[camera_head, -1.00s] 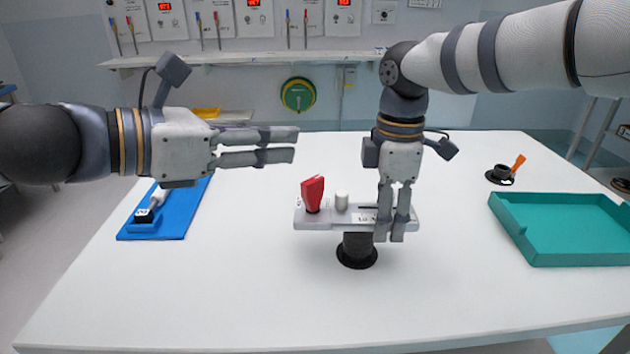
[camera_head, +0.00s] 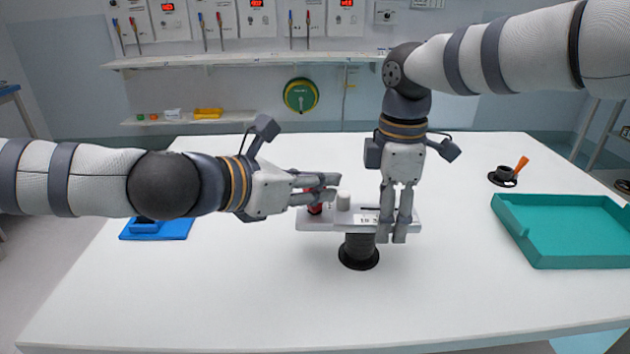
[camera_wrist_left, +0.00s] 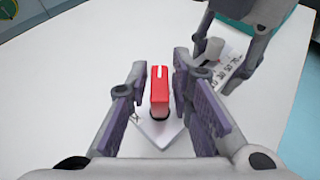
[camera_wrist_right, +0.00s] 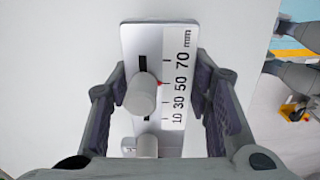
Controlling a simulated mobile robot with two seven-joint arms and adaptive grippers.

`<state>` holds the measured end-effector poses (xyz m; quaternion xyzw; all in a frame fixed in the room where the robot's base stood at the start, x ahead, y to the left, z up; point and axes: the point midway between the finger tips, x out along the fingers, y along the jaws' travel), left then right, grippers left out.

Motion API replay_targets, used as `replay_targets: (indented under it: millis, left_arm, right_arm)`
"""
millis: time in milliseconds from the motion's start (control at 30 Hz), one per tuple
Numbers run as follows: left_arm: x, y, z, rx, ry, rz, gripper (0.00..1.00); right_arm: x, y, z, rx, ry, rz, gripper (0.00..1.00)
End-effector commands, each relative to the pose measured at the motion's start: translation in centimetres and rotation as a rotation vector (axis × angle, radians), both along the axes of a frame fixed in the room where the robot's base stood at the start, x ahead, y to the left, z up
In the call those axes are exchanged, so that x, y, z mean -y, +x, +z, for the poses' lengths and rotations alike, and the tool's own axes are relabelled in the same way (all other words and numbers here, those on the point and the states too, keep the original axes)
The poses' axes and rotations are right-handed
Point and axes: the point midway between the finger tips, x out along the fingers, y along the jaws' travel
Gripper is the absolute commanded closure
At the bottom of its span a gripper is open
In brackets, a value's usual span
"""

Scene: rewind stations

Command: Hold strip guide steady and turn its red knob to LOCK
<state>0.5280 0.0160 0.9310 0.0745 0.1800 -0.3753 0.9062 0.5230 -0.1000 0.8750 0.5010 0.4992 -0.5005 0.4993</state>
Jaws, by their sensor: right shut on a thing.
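The strip guide (camera_head: 338,224) is a pale grey plate on a black pedestal, with a millimetre scale and a white post (camera_head: 343,202). Its red knob (camera_head: 314,209) stands at the plate's left end, partly hidden by my left gripper in the head view. In the left wrist view the red knob (camera_wrist_left: 160,95) stands between the fingers, a white line on its top; gaps show on both sides. The marks beside it are unreadable. My left gripper (camera_head: 332,187) is open around the knob. My right gripper (camera_head: 391,236) is shut on the guide's right part, fingers across its long edges (camera_wrist_right: 132,45).
The table's front (camera_head: 250,300) is clear.

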Motion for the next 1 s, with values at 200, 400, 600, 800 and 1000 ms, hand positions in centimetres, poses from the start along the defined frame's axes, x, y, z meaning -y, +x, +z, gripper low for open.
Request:
replay_targets:
  millis: [200,400,600,800,1000]
  left_arm:
    - [-0.03,-0.02,-0.01,0.000,0.000,0.000,1.00]
    - [-0.03,-0.03,0.00,0.000,0.001,0.001,1.00]
    - [0.05,-0.06,-0.14,-0.003,0.003,0.032,1.00]
    - [0.13,-0.12,-0.20,-0.004,0.005,0.143,1.00]
    - [0.25,-0.15,-0.15,-0.003,0.002,0.317,1.00]
  right_arm:
    - [0.03,0.02,-0.03,0.000,-0.001,0.000,0.95]
    - [0.04,0.02,-0.03,0.000,-0.001,-0.001,0.95]
    - [0.05,0.02,-0.03,0.000,-0.001,-0.001,0.95]
    - [0.04,0.02,-0.02,0.000,-0.001,0.000,0.95]
    - [0.04,0.01,-0.02,0.000,-0.001,0.000,0.95]
